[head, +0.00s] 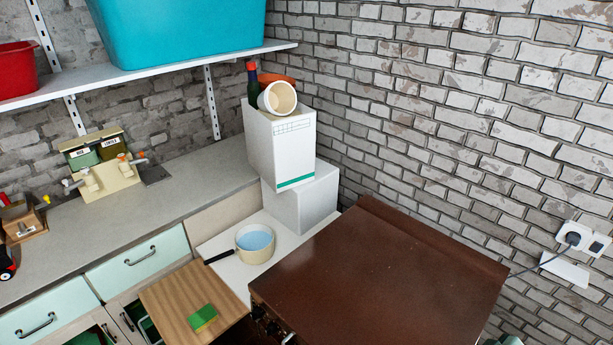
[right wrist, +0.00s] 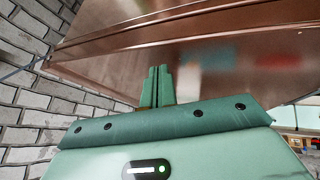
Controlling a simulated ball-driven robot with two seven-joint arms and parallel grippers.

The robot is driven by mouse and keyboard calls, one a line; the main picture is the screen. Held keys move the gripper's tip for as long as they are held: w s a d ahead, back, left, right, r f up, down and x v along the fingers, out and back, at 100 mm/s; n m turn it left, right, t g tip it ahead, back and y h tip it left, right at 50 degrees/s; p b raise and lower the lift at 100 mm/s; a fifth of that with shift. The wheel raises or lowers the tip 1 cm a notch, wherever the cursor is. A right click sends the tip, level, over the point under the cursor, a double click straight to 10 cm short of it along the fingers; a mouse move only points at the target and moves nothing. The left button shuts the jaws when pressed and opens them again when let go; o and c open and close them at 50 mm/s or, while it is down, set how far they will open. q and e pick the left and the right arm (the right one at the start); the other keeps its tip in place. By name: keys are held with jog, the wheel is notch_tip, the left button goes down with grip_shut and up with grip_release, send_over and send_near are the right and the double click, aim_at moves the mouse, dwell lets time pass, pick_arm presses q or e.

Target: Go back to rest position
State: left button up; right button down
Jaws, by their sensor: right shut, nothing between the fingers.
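My right gripper (right wrist: 158,72) shows in the right wrist view. Its two green fingers are together with nothing between them. They point toward the glossy brown cabinet top (right wrist: 220,60), apart from it or touching, I cannot tell which. My left gripper is in no view.
A pan (head: 255,243) with blue contents stands on a white surface left of the cabinet. A wooden board (head: 172,298) holds a green sponge (head: 203,317). Stacked white boxes (head: 280,150) stand in the corner. A socket with a cable (head: 582,240) is on the right wall.

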jog(key=s+d+f+g+h, duration=0.1)
jog(key=s+d+h, duration=0.3)
jog(key=d, duration=0.7)
jog(key=s+d+f+g+h, duration=0.1)
jog(key=s+d+h, duration=0.1)
jog(key=s+d, duration=0.65)
jog(key=s+d+r+g+h, duration=0.35)
jog(key=s+d, duration=0.95)
jog(key=d, duration=0.5)
jog(key=s+a+f+m+y, duration=0.1)
jog(key=s+a+f+y, duration=0.15)
jog(key=a+f, duration=0.85)
jog(key=s+a+f+y, duration=0.25)
jog(key=a+f, duration=0.45)
jog(key=a, duration=0.7)
jog(key=s+a+f+m+y, duration=0.15)
jog(key=a+f, duration=0.25)
jog(key=a, duration=1.2)
jog(key=s+a+f+m+y, duration=0.1)
jog(key=a+f+y, duration=0.15)
jog(key=a, duration=1.45)
notch_tip(320, 180, down, 18)
jog(key=s+d+b, duration=0.1)
jog(key=b, duration=1.6)
jog(key=shift+s+n+g, duration=0.25)
jog(key=shift+n+g, duration=0.1)
jog(key=shift+g, duration=0.1)
